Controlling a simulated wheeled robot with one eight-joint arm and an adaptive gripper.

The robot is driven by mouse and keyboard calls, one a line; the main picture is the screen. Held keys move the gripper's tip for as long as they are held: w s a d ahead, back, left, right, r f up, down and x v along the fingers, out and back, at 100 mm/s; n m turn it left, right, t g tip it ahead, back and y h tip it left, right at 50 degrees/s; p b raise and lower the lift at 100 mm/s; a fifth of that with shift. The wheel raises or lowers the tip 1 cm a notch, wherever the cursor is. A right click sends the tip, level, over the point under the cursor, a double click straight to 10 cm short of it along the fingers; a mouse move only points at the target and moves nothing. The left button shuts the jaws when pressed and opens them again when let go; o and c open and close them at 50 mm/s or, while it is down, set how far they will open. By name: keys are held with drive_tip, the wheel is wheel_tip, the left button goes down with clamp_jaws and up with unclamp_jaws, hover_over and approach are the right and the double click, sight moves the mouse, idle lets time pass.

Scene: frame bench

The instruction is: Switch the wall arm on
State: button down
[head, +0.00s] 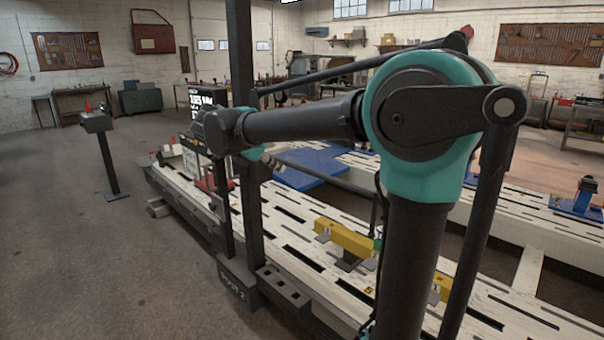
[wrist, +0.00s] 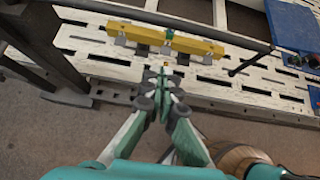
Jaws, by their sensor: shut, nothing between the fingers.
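No part labelled as the wall arm can be made out for certain. In the wrist view, a dark bar (wrist: 200,22) crosses above a yellow beam (wrist: 120,29). My gripper (wrist: 163,74) is shut and empty, with its tips in front of the yellow beam in the picture. My gripper cannot be made out in the head view. Whether any switch is on or off cannot be seen.
The floor (head: 100,260) at left is open.

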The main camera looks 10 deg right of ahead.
drive_tip(key=w+d+r+x, duration=0.1)
drive_tip(key=r+x, duration=0.1)
drive_tip(key=x, duration=1)
drive_tip(key=shift+w+d, duration=0.15)
drive_tip(key=shift+d, duration=0.35)
